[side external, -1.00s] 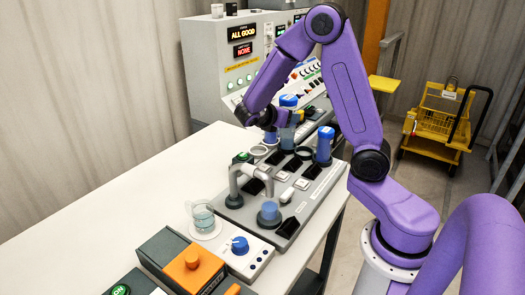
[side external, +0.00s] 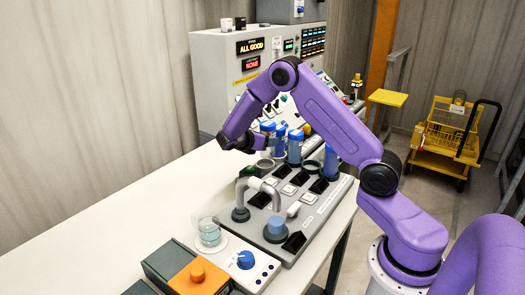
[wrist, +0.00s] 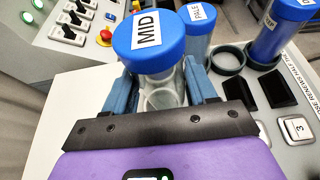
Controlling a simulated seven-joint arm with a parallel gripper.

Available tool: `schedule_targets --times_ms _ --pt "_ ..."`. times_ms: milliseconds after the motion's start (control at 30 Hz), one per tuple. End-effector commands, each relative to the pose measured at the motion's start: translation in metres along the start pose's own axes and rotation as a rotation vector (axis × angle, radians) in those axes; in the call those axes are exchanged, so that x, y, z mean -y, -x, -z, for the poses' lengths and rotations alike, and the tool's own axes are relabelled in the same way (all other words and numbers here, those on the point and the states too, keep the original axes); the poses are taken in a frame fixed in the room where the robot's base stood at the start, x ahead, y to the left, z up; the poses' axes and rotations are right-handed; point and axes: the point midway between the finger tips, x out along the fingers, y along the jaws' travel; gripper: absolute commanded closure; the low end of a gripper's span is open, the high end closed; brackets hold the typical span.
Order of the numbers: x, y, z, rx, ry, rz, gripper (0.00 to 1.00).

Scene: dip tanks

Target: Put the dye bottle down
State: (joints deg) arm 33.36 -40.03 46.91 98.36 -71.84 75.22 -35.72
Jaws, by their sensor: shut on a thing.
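My gripper (side external: 256,141) is shut on a clear bottle with a blue cap labelled MID (wrist: 150,42). In the wrist view, its blue-grey fingers stand on both sides of the bottle, which is near upright. A second blue-capped bottle labelled PALE (wrist: 199,22) stands just behind it. A third bottle, its label partly cut off (wrist: 278,28), stands in a dark ring holder at the right. An empty ring holder (wrist: 228,62) shows between them. The held bottle's base is hidden by my gripper, so I cannot tell whether it touches anything.
The grey panel (side external: 318,222) carries black and white switches, a bent pipe (side external: 262,183) and another blue-capped bottle (side external: 331,160). A glass beaker (side external: 208,232) stands left of it. An orange-topped box (side external: 190,280) is in front. The white table (side external: 110,200) is clear at left.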

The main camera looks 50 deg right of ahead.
Motion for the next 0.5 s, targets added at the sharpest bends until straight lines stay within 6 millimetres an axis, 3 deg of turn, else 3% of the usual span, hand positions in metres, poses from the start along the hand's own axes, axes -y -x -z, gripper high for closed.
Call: schedule_targets --times_ms 300,500 --pt "-0.014 -0.013 0.015 0.000 0.000 0.002 0.73" --pt "-0.014 -0.022 0.038 0.001 0.002 0.002 0.73"
